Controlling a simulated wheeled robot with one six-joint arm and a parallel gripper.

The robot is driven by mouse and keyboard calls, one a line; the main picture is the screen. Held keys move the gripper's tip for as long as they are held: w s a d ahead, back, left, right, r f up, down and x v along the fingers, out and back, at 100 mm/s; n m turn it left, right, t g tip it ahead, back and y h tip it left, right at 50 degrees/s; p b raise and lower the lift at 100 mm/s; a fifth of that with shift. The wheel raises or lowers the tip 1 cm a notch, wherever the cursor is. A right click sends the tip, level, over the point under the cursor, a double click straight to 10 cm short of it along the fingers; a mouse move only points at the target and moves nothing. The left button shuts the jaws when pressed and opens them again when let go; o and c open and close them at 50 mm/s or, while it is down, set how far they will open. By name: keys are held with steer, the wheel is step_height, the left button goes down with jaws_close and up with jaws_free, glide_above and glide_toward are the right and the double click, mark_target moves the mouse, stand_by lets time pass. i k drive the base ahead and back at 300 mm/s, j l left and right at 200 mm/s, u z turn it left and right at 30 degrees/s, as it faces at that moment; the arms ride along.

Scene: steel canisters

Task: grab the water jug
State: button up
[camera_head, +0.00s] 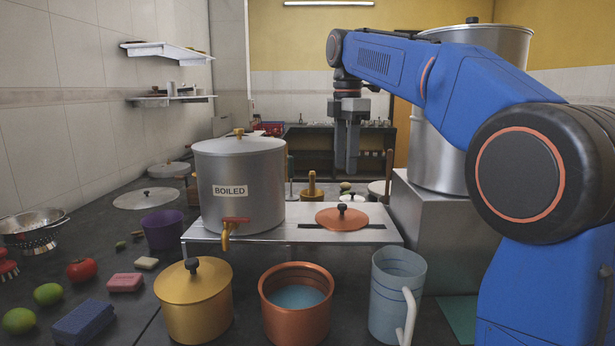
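The water jug, a pale blue jug (392,290) with a white handle on its right side, stands upright at the front right, partly cut by the bottom edge of the view. My gripper (346,170) hangs from my blue arm with its fingers pointing down. In the picture it is above and left of the jug, clear of it, over the area behind the metal stand. The two fingers look close together and partly overlap from this angle, so I cannot tell the gap. Nothing shows between them.
A copper pot (297,322) with bluish liquid stands just left of the jug, and a lidded yellow pot (194,305) further left. Behind are a metal stand (390,232) and a steel canister (240,185) marked BOILED. A big canister (437,150) stands right.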

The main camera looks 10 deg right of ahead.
mark_target(398, 274)
steer(key=k, duration=1)
